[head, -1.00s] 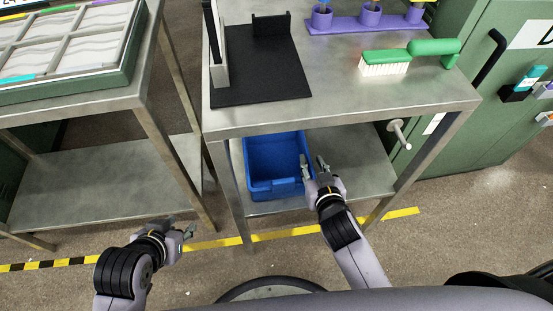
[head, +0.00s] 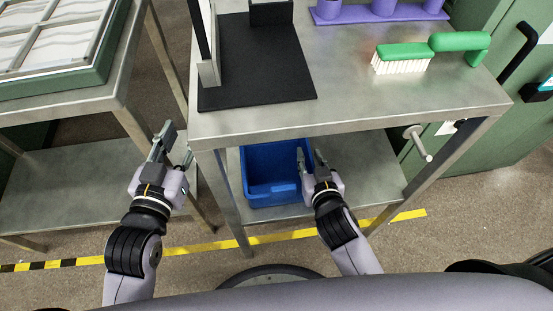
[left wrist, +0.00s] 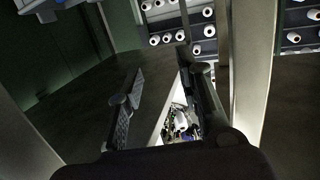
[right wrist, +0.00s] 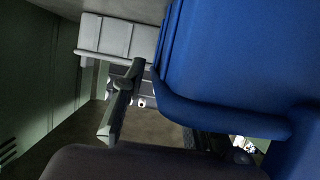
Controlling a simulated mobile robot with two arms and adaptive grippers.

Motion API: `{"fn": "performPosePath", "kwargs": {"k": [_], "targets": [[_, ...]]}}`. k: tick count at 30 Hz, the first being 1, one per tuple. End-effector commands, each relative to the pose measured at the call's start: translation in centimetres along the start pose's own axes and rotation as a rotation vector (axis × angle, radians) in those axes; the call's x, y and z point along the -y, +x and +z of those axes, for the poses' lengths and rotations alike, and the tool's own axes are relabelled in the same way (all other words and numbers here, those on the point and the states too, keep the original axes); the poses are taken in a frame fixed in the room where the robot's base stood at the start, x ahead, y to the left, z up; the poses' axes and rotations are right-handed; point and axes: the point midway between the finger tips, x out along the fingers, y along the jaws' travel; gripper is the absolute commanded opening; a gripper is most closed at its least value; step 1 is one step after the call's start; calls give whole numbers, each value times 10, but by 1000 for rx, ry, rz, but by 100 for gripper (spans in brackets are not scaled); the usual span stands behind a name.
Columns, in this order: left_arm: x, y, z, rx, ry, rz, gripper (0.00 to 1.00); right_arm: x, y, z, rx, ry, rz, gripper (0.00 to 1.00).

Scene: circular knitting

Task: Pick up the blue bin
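The blue bin (head: 270,195) sits on the lower shelf of the middle metal table, near its left front leg. My right gripper (head: 310,160) is at the bin's right wall, its fingers apart. In the right wrist view, the bin (right wrist: 235,60) fills the right side. One finger is clear of it on the left; the other is mostly hidden by the bin's rim, so I cannot tell whether it touches. My left gripper (head: 172,150) is open and empty, left of the table's front left leg and apart from the bin. It also shows in the left wrist view (left wrist: 165,75).
The tabletop (head: 350,85) overhangs the bin. A green brush (head: 405,55) and a black mat (head: 255,65) lie on it. A peg (head: 418,143) sticks out at the right. Another metal table (head: 60,185) stands left. The lower shelf right of the bin is clear.

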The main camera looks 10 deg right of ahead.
Motion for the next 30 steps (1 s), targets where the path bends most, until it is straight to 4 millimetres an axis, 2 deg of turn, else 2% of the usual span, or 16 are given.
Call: {"fn": "performPosePath", "kwargs": {"k": [5,12,24,30], "targets": [[-2,1,-12,-67,-1,4,33,1,-1,2,0,0,1,28],[-2,1,-14,-72,-1,4,33,1,-1,2,1,0,1,28],[-2,1,-14,-72,-1,4,33,1,-1,2,1,0,1,1],[-2,1,-14,-71,-1,5,33,1,-1,2,1,0,1,0]]}}
